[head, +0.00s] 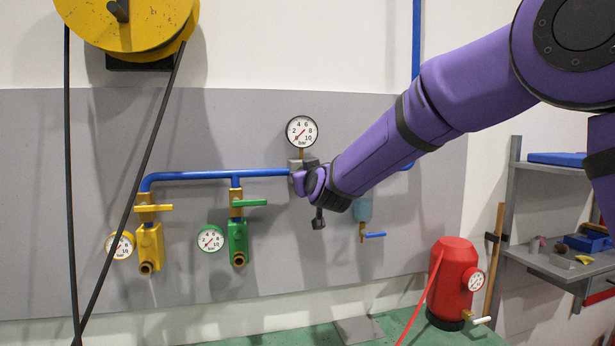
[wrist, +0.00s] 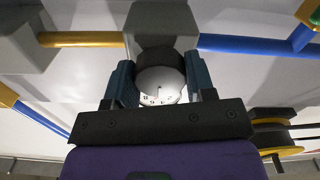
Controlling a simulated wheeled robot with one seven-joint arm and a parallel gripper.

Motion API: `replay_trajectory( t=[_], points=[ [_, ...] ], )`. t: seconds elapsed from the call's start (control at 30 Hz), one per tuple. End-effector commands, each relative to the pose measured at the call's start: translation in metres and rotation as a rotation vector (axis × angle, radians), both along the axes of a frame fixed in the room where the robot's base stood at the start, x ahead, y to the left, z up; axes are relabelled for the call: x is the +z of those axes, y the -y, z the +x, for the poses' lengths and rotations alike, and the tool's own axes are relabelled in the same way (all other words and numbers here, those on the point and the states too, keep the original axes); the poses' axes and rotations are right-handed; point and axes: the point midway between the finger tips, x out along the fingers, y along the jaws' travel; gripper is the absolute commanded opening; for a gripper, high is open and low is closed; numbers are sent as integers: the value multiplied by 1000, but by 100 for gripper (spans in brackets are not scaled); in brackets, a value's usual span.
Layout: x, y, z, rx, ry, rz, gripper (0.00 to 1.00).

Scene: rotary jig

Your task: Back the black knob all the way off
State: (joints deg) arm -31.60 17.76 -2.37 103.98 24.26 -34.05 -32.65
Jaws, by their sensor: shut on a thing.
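The black knob (wrist: 161,64) shows in the wrist view as a dark round piece against a grey regulator block (wrist: 160,24). My gripper (wrist: 160,76) has one blue-grey finger on each side of the knob and is shut on it. In the head view my gripper (head: 305,182) is at the regulator (head: 302,163) and hides the knob. A white pressure gauge (head: 302,132) stands just above the regulator, its needle pointing to the lower left. In the wrist view the gauge dial (wrist: 160,86) appears upside down, partly covered by the knob.
A blue pipe (head: 210,174) runs left to a yellow valve (head: 150,235) and a green valve (head: 238,230). A pale blue bowl (head: 362,209) hangs right of my gripper. A yellow reel (head: 130,25), a red tank (head: 453,275) and a shelf (head: 550,262) stand farther off.

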Motion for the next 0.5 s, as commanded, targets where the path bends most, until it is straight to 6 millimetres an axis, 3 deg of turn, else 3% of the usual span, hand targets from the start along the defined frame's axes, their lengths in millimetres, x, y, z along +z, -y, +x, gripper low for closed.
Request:
replay_trajectory(
  t=[0.47,0.5],
  points=[
    [-4,0,0,1,-3,-19,26],
    [-4,0,0,1,-3,-19,54]
  ],
)
